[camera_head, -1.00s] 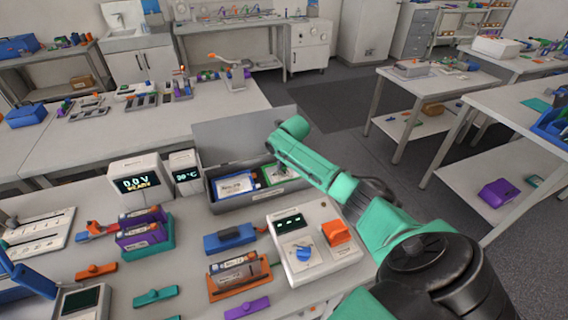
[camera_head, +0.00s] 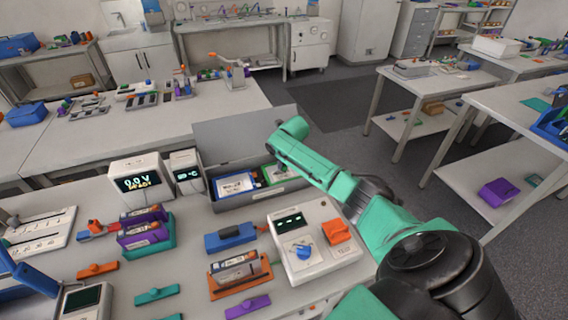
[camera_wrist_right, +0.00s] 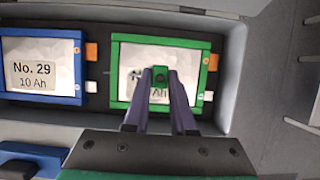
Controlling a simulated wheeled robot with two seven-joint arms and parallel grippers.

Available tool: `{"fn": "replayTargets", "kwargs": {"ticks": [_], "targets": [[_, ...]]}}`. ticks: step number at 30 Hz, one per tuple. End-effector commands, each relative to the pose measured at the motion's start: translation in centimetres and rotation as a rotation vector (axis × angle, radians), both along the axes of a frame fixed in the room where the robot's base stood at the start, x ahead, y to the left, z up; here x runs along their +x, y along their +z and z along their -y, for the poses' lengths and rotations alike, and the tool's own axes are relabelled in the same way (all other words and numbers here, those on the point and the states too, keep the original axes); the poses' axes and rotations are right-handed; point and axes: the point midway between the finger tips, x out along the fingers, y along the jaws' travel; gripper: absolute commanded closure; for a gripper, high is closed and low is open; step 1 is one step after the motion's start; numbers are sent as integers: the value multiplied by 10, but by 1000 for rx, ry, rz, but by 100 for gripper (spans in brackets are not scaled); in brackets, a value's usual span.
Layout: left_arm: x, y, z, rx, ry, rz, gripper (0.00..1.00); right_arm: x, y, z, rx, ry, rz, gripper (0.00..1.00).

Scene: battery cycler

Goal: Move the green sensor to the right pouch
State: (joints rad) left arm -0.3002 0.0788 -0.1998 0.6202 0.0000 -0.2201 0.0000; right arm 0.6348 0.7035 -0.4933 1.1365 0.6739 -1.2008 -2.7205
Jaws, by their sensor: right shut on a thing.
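My right gripper (camera_wrist_right: 160,82) is shut on a small green sensor (camera_wrist_right: 160,75), a square block with a dark round spot. The sensor is over the white face of the right pouch (camera_wrist_right: 124,74), which has a green frame, and covers part of its label. I cannot tell whether it touches the face. The left pouch (camera_wrist_right: 40,94), blue-framed and labelled No. 29, 10 Ah, lies beside it. Both pouches lie in an open grey box (camera_head: 262,195). In the head view my right arm largely hides the gripper. My left gripper is not in view.
The box lid (camera_head: 240,137) stands open behind. A temperature display (camera_head: 188,175) and a voltage display (camera_head: 140,184) stand to the left. A white control unit (camera_head: 318,258) with a blue knob and orange part stands in front. An orange cell holder (camera_head: 240,286) is nearby.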

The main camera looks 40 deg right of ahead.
Motion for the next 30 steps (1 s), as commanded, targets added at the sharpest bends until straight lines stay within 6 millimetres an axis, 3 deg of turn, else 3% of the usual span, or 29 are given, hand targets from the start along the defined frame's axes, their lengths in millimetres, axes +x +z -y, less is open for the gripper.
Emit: {"fn": "replayTargets", "kwargs": {"ticks": [22,23,25,30], "targets": [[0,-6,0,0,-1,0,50,0,-9,0,1,0,1,100],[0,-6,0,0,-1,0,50,0,-9,0,0,0,2,69],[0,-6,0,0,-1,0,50,0,-9,0,1,0,1,42],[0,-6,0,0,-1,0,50,0,-9,0,0,0,1,41]]}}
